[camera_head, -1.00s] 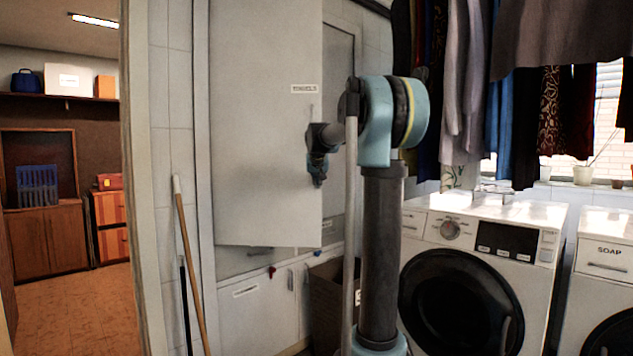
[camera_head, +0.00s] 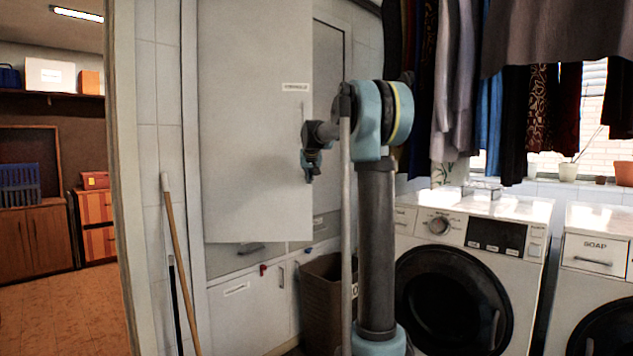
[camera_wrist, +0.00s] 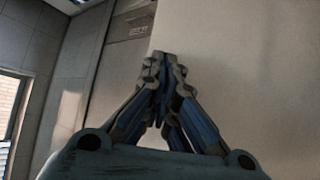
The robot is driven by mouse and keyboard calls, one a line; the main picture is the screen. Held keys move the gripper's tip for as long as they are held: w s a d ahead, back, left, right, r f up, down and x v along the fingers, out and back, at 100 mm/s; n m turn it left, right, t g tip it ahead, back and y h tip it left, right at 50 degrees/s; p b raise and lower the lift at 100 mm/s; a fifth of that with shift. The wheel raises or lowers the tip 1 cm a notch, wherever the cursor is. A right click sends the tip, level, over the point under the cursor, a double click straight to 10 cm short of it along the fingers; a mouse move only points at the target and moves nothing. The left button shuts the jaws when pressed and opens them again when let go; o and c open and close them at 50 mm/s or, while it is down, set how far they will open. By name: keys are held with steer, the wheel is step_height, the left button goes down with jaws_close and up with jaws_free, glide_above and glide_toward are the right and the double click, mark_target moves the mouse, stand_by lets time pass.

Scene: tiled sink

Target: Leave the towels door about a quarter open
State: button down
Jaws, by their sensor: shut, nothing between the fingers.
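The towels door (camera_head: 250,130) is a tall pale cabinet door with a small label near its right edge. It stands out from the cabinet, partly open, with its free edge on the right. A thin upright handle shows beside that edge, just above my gripper. My gripper (camera_head: 309,178) is at the door's right edge, below the label. In the wrist view my gripper (camera_wrist: 163,58) has its fingertips together, in front of the door (camera_wrist: 235,70) near its edge. I cannot tell whether the fingers touch the door.
A lower white cabinet (camera_head: 240,310) and a brown box (camera_head: 322,300) stand below the door. A broom handle (camera_head: 178,260) leans at the left. A washing machine (camera_head: 460,270) stands at the right, with clothes (camera_head: 450,80) hanging above. An open doorway is at far left.

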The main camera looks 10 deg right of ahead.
steer(key=w, duration=0.7)
steer(key=shift+n+y, duration=0.3)
